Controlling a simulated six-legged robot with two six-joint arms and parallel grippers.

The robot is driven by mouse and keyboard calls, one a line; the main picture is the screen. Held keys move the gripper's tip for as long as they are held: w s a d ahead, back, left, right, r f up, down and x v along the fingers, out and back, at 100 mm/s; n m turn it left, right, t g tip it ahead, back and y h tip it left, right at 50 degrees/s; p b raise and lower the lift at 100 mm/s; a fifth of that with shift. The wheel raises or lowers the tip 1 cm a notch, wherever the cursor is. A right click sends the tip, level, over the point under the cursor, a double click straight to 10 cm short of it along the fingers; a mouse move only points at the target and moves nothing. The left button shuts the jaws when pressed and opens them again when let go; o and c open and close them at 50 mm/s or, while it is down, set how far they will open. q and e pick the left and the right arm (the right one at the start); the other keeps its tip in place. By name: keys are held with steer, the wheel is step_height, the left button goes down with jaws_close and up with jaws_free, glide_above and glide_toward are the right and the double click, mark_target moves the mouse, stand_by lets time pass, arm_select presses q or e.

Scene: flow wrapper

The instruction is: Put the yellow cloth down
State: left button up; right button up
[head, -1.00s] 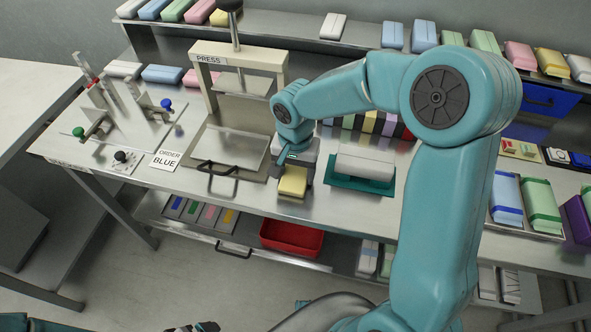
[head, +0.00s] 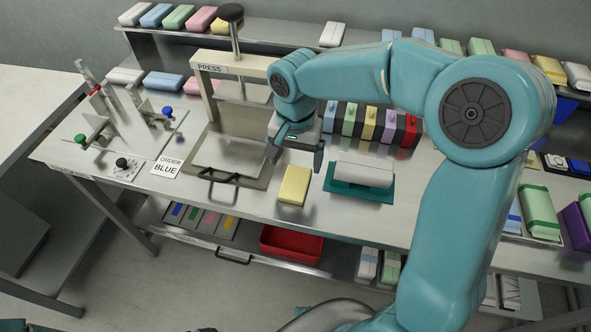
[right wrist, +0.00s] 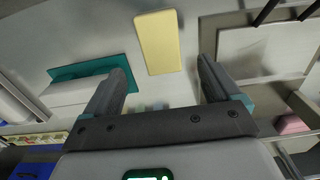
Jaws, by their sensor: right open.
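The yellow cloth (head: 294,185) is a flat folded block lying on the steel bench, between the press and the green tray. It also shows in the right wrist view (right wrist: 158,42), beyond the fingertips. My right gripper (head: 296,160) is above and slightly behind the cloth, apart from it. In the right wrist view its two fingers (right wrist: 164,72) are spread wide with nothing between them. My left gripper is not clearly in view.
The press (head: 238,125) stands left of the cloth. A green tray (head: 358,193) with a white pack (head: 365,169) is to the right. Several coloured blocks (head: 368,125) stand behind. A red bin (head: 291,243) sits on the lower shelf. Bench around the cloth is bare.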

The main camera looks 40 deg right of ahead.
step_height(320, 180, up, 4)
steer(key=shift+r, duration=0.15)
steer(key=shift+s, duration=0.1)
stand_by(0.5)
